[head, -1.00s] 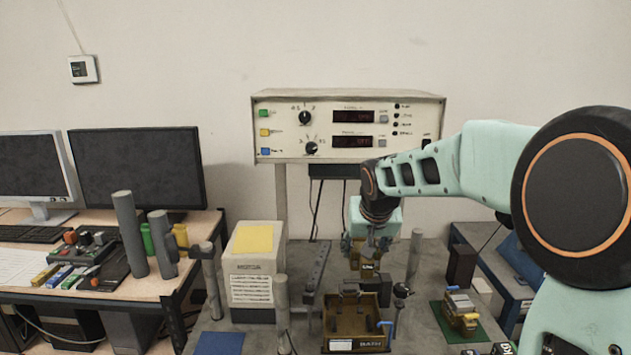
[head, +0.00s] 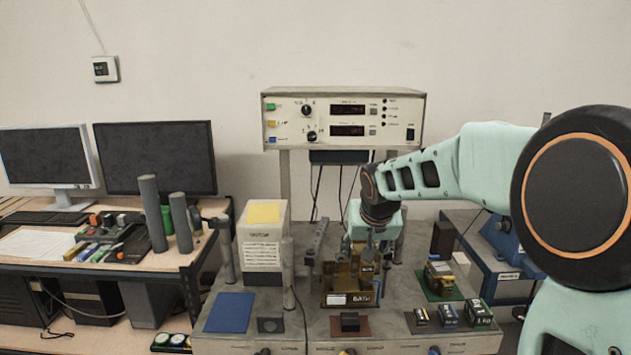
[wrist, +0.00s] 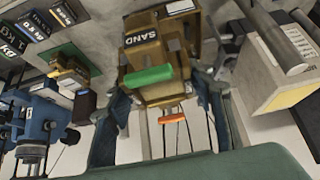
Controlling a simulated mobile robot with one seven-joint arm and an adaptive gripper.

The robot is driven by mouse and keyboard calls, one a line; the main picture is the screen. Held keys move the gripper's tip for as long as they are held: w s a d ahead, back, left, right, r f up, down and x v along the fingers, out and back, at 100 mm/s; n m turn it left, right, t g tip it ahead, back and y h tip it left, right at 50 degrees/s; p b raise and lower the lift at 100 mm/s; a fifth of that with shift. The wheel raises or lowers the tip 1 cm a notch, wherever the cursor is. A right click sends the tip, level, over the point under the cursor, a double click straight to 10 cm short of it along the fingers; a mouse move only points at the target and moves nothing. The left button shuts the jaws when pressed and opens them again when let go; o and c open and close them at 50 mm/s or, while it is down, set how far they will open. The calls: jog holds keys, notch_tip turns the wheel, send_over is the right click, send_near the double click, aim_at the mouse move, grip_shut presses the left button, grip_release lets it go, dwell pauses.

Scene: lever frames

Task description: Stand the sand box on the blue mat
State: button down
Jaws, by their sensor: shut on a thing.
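The sand box (wrist: 143,42) is a brown box with a black SAND label, a green bar and an orange bar. My gripper (wrist: 160,115) is shut on it, with a finger at each side. In the head view my gripper (head: 367,248) holds the sand box (head: 367,268) at the back of the brown BATH bin (head: 348,300). I cannot tell whether the box is inside the bin or just above it. The blue mat (head: 229,312) lies bare and flat at the bench's front left, left of the bin.
Small labelled blocks (head: 448,316) and a green mat (head: 438,284) bearing a brown box are at right.

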aim_at(371, 280)
jog(key=s+f, duration=0.1)
jog(key=f, duration=0.1)
jog(key=s+f+p, duration=0.1)
jog(key=s+f, duration=0.1)
jog(key=s+d+f, duration=0.1)
jog(key=s, duration=0.1)
jog(key=shift+f, duration=0.4)
jog(key=s+d+f+p, duration=0.1)
jog(key=s+f, duration=0.3)
jog(key=s, duration=0.3)
jog(key=shift+s+f, duration=0.15)
jog(key=shift+f, duration=0.1)
